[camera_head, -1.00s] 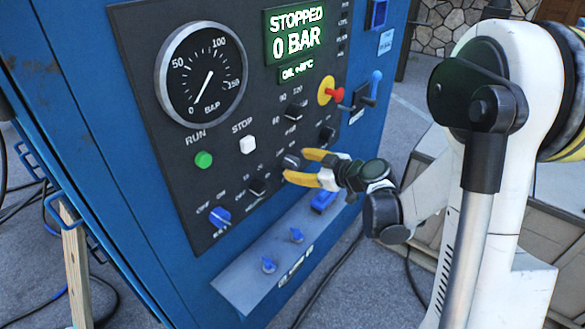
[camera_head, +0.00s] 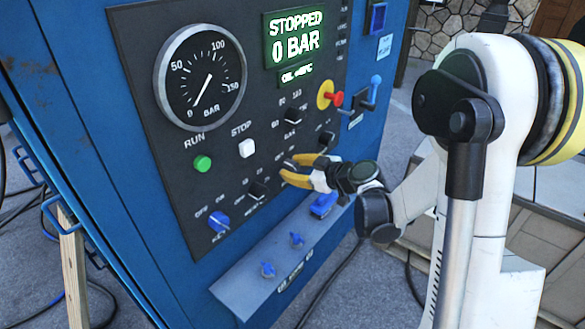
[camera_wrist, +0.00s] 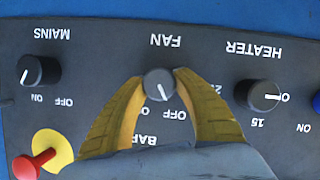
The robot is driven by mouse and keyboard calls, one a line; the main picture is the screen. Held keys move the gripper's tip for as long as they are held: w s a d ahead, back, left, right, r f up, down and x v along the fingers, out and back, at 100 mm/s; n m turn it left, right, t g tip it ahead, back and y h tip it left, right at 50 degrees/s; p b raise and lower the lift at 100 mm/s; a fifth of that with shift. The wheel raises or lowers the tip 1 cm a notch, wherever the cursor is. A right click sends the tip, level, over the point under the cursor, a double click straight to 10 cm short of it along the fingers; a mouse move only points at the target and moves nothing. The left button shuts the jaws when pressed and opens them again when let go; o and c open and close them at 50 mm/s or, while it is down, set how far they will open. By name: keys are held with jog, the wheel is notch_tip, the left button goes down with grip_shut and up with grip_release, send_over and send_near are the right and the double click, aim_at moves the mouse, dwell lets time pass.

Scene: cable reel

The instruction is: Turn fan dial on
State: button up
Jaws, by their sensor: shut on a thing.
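The fan dial (camera_wrist: 160,85) is a round dark knob with a white pointer line, under the upside-down FAN label in the wrist view. Its pointer is aimed down and slightly right, toward the OFF mark; the ON mark is to the left, partly covered by a finger. My gripper (camera_wrist: 160,78) is shut on the dial, one yellow finger on each side. In the head view my gripper (camera_head: 287,168) reaches the panel from the right, and the fan dial (camera_head: 289,163) is mostly hidden between its fingertips.
The mains dial (camera_wrist: 38,72) and heater dial (camera_wrist: 264,95) flank the fan dial. A red knob on a yellow disc (camera_wrist: 33,163) is nearby. The display (camera_head: 295,38) reads STOPPED, 0 BAR. A sloped ledge (camera_head: 250,275) with blue fittings juts out below.

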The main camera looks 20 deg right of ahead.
jog(key=m+y, duration=0.1)
jog(key=m, duration=0.1)
jog(key=m+g+y+b, duration=0.1)
jog(key=shift+d+f+m+g, duration=0.1)
jog(key=shift+m+g, duration=0.2)
jog(key=shift+m, duration=0.1)
jog(key=m+g+y+b, duration=0.1)
jog(key=m+y, duration=0.1)
jog(key=m, duration=0.2)
jog(key=shift+y+b, duration=0.4)
dwell(0.3)
jog(key=o, duration=1.2)
jog(key=shift+w, duration=0.1)
